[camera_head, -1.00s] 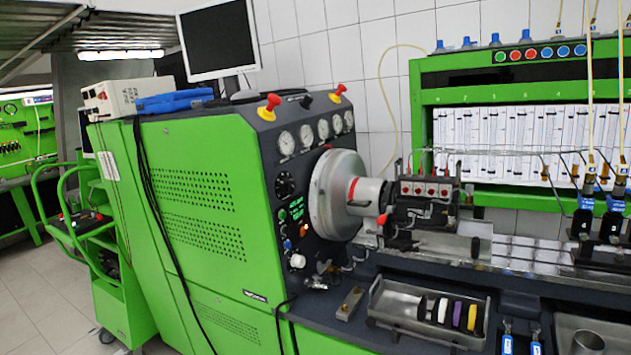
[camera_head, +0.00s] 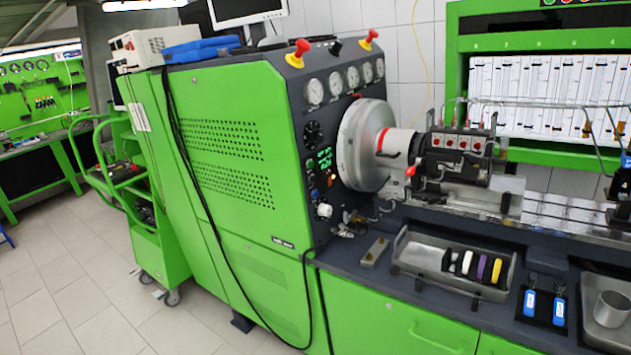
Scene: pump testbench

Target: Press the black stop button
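The green test bench (camera_head: 225,240) stands in the middle of the view. Its dark control panel (camera_head: 318,110) faces right and carries several round gauges (camera_head: 315,91), a black knob (camera_head: 313,133), a lit green display (camera_head: 324,158), an orange button (camera_head: 331,181) and a white knob (camera_head: 324,210). A small black knob-like part (camera_head: 335,47) sits on the panel's top edge between two red mushroom knobs (camera_head: 298,51). I cannot tell which black part is the stop button; the small buttons are too small to read. My gripper is not in view.
A large metal disc (camera_head: 366,145) and pump (camera_head: 455,152) stick out right of the panel. A metal tray (camera_head: 425,253) lies on the bench top, with a steel cup (camera_head: 611,308) to its right. A green cart (camera_head: 155,240) stands left. Tiled floor (camera_head: 75,300) is clear at front left.

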